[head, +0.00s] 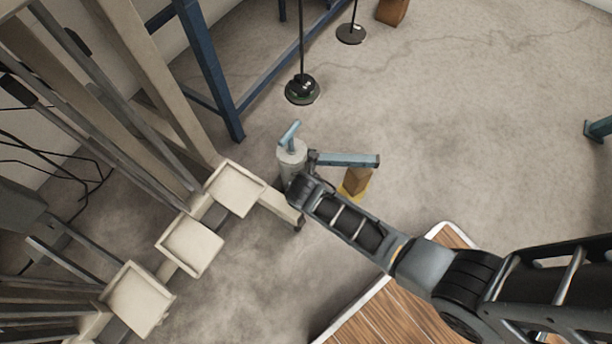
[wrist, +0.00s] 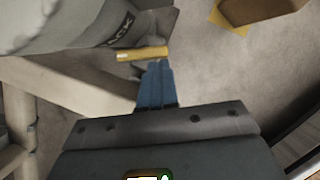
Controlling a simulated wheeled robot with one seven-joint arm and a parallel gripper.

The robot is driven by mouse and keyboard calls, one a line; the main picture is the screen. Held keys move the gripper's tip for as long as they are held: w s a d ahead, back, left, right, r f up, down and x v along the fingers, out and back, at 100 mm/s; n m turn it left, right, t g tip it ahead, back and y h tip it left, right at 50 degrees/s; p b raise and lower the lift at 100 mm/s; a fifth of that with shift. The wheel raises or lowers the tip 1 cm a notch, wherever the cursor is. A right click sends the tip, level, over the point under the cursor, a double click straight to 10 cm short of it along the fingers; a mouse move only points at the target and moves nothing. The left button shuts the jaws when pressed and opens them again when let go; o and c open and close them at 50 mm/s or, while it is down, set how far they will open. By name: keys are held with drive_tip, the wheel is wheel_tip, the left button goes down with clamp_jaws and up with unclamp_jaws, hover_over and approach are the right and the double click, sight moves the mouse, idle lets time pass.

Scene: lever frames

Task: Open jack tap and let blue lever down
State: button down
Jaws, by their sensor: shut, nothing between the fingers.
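A pale grey jack (head: 291,158) stands on the floor, with a light blue bar (head: 289,132) tilted on its top. In the head view my arm hides the fingers and the tap.
A brown block (head: 356,180) stands on a yellow patch below the blue lever. Pale square trays (head: 190,246) step along the left, beside tall frame posts. A wooden platform (head: 385,315) is under my arm. Dark round weights (head: 302,90) are behind.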

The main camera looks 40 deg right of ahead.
drive_tip(key=shift+d+r+n+p, duration=0.1)
drive_tip(key=shift+d+n+p, duration=0.05)
drive_tip(key=shift+n+p, duration=0.35)
drive_tip(key=shift+w+d+n+t+y+p, duration=0.2)
drive_tip(key=shift+d+p, duration=0.5)
drive_tip(key=shift+p, duration=0.65)
drive_tip(key=shift+w+d+n+t+y+p, duration=0.15)
drive_tip(key=shift+d+p, duration=0.5)
drive_tip(key=shift+p, duration=0.65)
drive_tip(key=shift+w+d, duration=0.2)
drive_tip(key=shift+w, duration=0.05)
